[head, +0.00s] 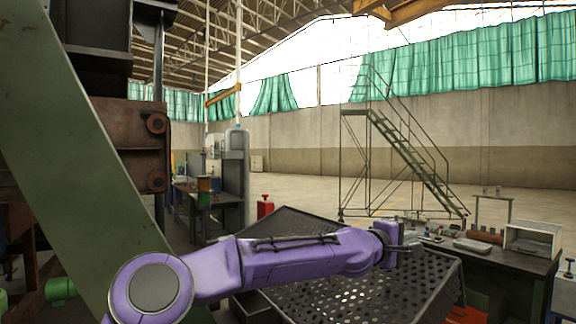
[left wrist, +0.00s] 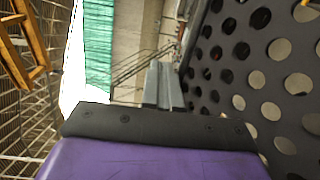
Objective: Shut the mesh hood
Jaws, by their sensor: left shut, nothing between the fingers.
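The mesh hood (head: 360,297) is a dark perforated metal panel with a raised rim. In the head view it lies low in the middle, sloping, partly hidden behind my purple left arm. Its hole-punched face fills the right side of the left wrist view (left wrist: 240,60). My left gripper (head: 412,244) is shut and empty, at the hood's right side near its upper edge. Its grey fingers (left wrist: 164,86) point ahead beside the perforated face in the left wrist view. I cannot tell whether they touch it. My right gripper is not in view.
A dark workbench (head: 510,262) with small tools and a light box (head: 532,238) stands right of the hood. A green slanted beam (head: 60,130) and rusty machinery (head: 140,150) are at left. A stair platform (head: 400,150) stands behind on open floor.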

